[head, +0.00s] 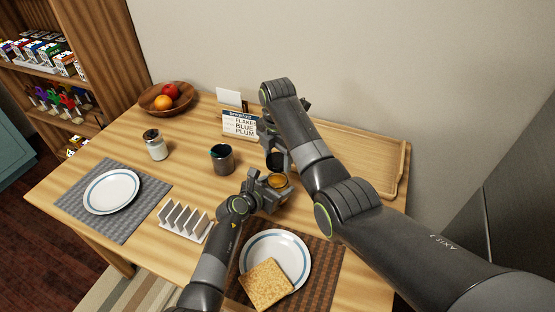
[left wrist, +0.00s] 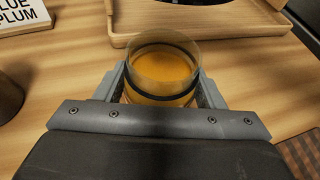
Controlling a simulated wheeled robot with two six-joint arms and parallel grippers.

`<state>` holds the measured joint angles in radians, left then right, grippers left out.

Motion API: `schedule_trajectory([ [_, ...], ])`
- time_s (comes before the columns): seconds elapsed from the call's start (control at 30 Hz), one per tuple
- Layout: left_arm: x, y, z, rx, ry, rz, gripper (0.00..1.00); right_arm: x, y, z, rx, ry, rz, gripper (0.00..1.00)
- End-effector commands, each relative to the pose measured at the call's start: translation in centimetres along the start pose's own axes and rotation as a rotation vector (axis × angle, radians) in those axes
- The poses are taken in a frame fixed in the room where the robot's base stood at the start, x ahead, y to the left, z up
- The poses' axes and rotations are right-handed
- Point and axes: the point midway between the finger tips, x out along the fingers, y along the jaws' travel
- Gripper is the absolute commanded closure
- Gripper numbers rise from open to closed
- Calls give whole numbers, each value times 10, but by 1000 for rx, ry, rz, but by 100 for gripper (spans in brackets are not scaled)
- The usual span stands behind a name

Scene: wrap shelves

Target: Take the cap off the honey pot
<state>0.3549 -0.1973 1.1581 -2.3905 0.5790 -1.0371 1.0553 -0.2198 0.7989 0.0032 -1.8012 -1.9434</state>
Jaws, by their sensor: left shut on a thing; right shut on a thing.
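The honey pot (head: 278,181) is a small glass jar of amber honey with an open top. In the left wrist view the pot (left wrist: 162,72) stands upright between my jaws, with a dark band around it and honey visible inside. My left gripper (head: 268,188) is shut on the pot from the left. The dark cap (head: 277,160) is apart from the pot, just above and behind its rim. My right gripper (head: 273,144) is shut on the cap, and its arm hides part of the view there.
A dark mug (head: 222,160) and white toast rack (head: 185,222) are left of the grippers. A menu sign (head: 240,124) and wooden tray (head: 375,160) are behind. A plate (head: 292,248) with toast (head: 266,285) is in front. A white-bodied jar (head: 156,146) is farther left.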

Motion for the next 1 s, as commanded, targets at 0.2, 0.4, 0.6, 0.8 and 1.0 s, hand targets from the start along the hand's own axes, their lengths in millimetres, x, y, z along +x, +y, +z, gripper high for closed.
schedule_trajectory([
  [0.2, 0, 0, -1, 0, 1, 0, 21, 0, 0, 0, 0, 0, 0, 69],
  [0.4, 0, 0, 0, 0, 1, 0, 12, 0, 0, 0, 0, 0, 0, 69],
  [0.6, -2, 0, 0, 0, 0, 0, 12, 0, 0, 0, 0, 0, 0, 69],
  [0.8, -18, 0, 0, -2, 0, 1, 12, -5, 0, 0, 0, 0, 0, 69],
  [1.0, -49, 1, 0, -1, 0, 2, 12, -10, 0, 0, 0, 0, 0, 69],
])
